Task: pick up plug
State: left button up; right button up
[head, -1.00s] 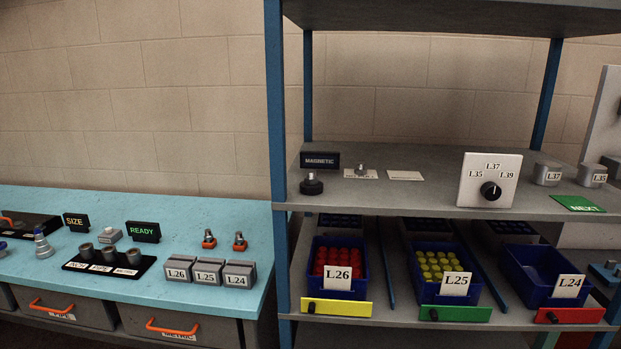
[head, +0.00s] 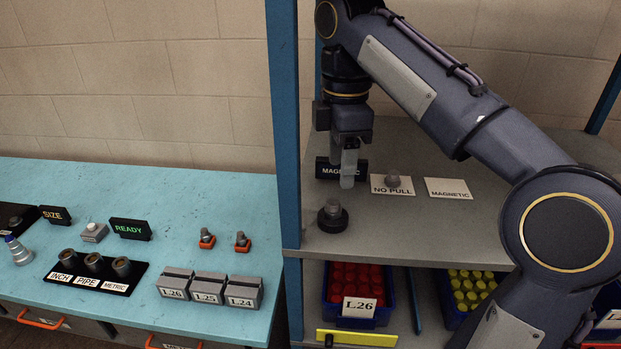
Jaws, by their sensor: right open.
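My right gripper (head: 348,178) points down over the shelf, in front of the MAGNETIC sign, and is open with nothing seen between its fingers. Just below it and a little left, a grey metal plug (head: 332,208) stands upright in a round black base on the shelf; the fingers are apart from it. Which of these is the task's plug I cannot tell. My left gripper is out of view.
The black MAGNETIC sign (head: 328,168) stands behind the gripper. A white MAGNETIC card (head: 448,188) lies to the right. A blue shelf post (head: 284,130) rises left of the gripper. Below are bins of red caps (head: 357,283) and yellow caps (head: 470,290). The blue bench (head: 190,190) holds several fittings.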

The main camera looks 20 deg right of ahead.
aim_at(334, 201)
jog(key=f, duration=0.6)
jog(key=shift+w+a+f, duration=0.1)
jog(key=shift+a+f, duration=0.05)
jog(key=shift+a, duration=0.25)
jog(key=shift+f, duration=0.65)
jog(key=c, duration=1.1)
jog(key=shift+r, duration=0.1)
